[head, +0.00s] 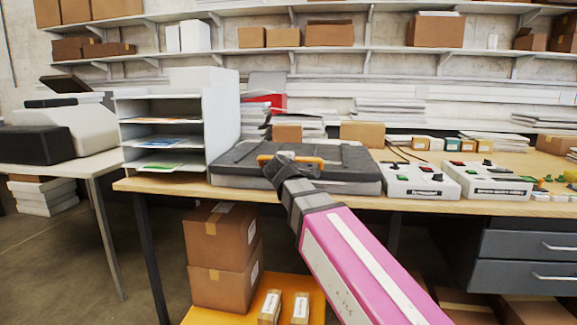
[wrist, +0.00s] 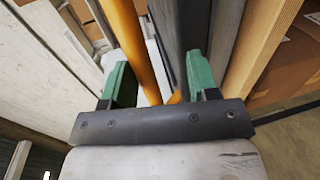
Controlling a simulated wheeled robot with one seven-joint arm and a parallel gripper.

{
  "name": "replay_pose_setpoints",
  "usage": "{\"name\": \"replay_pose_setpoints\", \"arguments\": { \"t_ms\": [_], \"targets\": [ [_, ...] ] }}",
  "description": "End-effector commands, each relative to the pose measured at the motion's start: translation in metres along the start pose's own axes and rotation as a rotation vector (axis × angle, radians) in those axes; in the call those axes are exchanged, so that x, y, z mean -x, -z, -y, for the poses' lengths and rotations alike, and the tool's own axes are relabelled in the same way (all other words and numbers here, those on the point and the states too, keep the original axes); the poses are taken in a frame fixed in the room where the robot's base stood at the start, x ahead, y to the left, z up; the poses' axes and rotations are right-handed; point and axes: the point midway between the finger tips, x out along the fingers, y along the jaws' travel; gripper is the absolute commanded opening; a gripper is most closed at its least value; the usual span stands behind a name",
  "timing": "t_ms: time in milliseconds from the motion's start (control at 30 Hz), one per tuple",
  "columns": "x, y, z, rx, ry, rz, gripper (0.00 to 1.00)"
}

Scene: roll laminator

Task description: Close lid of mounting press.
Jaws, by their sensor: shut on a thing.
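The mounting press (head: 235,181) sits on the wooden worktable, with a dark flat lid (head: 345,160) over a lighter grey base. The lid looks low and nearly flat; I cannot tell whether it fully touches the base. An orange handle (head: 316,163) runs along the lid's front. My gripper (head: 288,161) reaches the handle from the front and hides part of the lid's front edge. In the wrist view, the green fingertips (wrist: 160,80) stand on either side of the orange handle (wrist: 128,38), shut on it. A dark panel (wrist: 192,25) of the press lies beside it.
A white paper sorter (head: 160,132) stands left of the press. Two control boxes (head: 418,180) stand to its right. Cardboard boxes (head: 222,245) are stacked under the table. The table's front edge (head: 165,188) runs below the press. Shelves hang behind.

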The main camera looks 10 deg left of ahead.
Motion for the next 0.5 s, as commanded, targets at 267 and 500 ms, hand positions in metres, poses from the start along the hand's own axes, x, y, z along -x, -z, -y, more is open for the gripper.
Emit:
{"name": "replay_pose_setpoints", "arguments": {
  "t_ms": [267,500],
  "targets": [
    [0.027,-0.002,0.002,-0.001,0.003,0.0,0.47],
    [0.073,-0.001,0.002,-0.001,0.001,-0.001,0.47]
  ]
}}
